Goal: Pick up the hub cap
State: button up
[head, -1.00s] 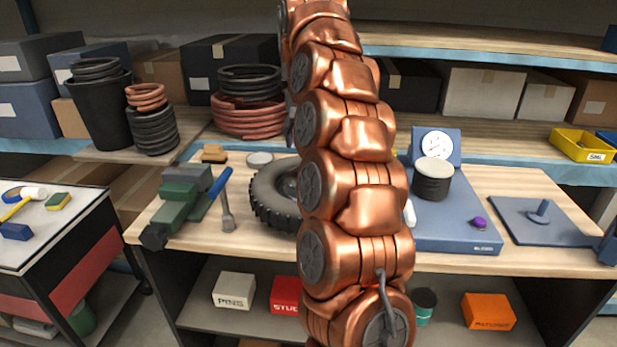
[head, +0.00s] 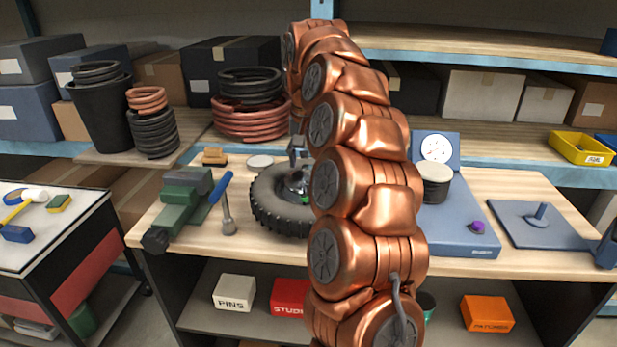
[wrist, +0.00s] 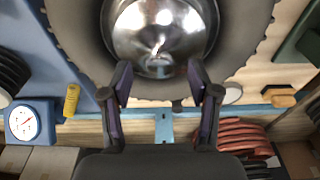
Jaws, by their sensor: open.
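The hub cap (wrist: 160,28) is a shiny, round chrome piece in the middle of a black tyre (wrist: 82,38). In the head view the tyre (head: 272,212) lies flat on the bench, and part of the hub cap (head: 294,183) shows beside my arm, which hides the rest. My gripper (wrist: 159,72) is open in the wrist view, its two fingers apart at the near edge of the hub cap with nothing between them. In the head view my gripper (head: 298,150) is partly visible above the tyre. I cannot tell whether the fingers touch the hub cap.
A green vise (head: 185,205) and a blue-handled tool (head: 225,200) lie left of the tyre. A blue plate (head: 455,225) with a dial gauge (head: 436,148) is on the right. A pale disc (head: 260,161) and a tan block (head: 215,156) sit behind.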

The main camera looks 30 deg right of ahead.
aim_at(308, 174)
jog(key=shift+w+d+f, duration=0.1)
jog(key=shift+f, duration=0.6)
jog(key=shift+w+d+f, duration=0.1)
jog(key=shift+f, duration=0.6)
grip_shut()
